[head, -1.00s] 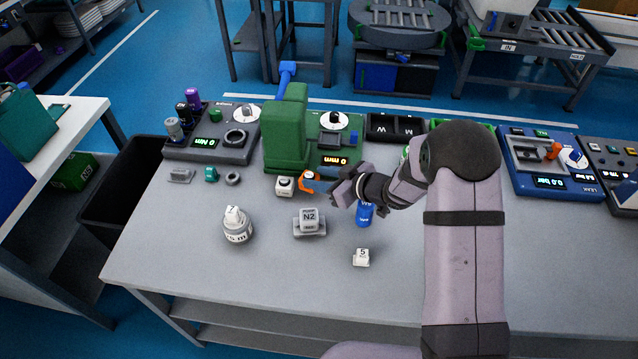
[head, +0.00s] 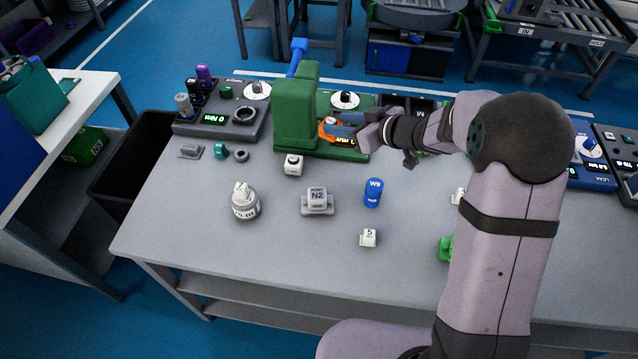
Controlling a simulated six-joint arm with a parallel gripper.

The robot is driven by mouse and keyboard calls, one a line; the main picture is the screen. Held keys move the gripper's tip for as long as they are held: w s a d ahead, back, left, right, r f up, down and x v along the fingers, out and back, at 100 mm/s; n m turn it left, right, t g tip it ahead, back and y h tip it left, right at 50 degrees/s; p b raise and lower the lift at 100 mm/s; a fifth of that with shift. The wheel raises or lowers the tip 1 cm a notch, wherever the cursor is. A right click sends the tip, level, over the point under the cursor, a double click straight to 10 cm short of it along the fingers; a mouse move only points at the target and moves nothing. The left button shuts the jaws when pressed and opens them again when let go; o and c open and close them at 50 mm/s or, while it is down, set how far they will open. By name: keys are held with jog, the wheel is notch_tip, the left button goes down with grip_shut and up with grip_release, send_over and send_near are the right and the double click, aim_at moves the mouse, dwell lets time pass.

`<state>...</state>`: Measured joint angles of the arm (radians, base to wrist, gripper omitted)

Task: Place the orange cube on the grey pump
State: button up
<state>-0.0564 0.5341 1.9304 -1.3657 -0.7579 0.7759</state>
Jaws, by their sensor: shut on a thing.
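My gripper (head: 330,128) is at the front of the green press, near its orange display. It is shut on a small orange thing (head: 325,132), held at the fingertips; its shape is too small and partly hidden to confirm as a cube. I cannot tell for sure which thing is the grey pump. A grey block marked N2 (head: 317,197) on a flat base stands at mid-table. A grey-white round part (head: 244,205) with a knob on top stands to its left. Both are apart from my gripper.
The green press (head: 295,118) rises just left of my gripper. A grey torque unit (head: 215,128) stands at the back left. A white cube (head: 292,165), a blue cylinder (head: 373,193) and a white 5 cube (head: 368,237) stand on the table. The front left is clear.

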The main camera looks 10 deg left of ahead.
jog(key=d+r, duration=0.2)
jog(key=r, duration=0.1)
jog(key=shift+r, duration=0.1)
jog(key=n+g+y, duration=0.2)
jog(key=n+g, duration=0.2)
send_over(317, 200)
jog(key=w+d, duration=0.1)
jog(key=d, duration=0.2)
jog(key=shift+w+f, duration=0.2)
jog(key=shift+f, duration=4.8)
jog(key=o, duration=1.1)
jog(key=shift+f, duration=0.15)
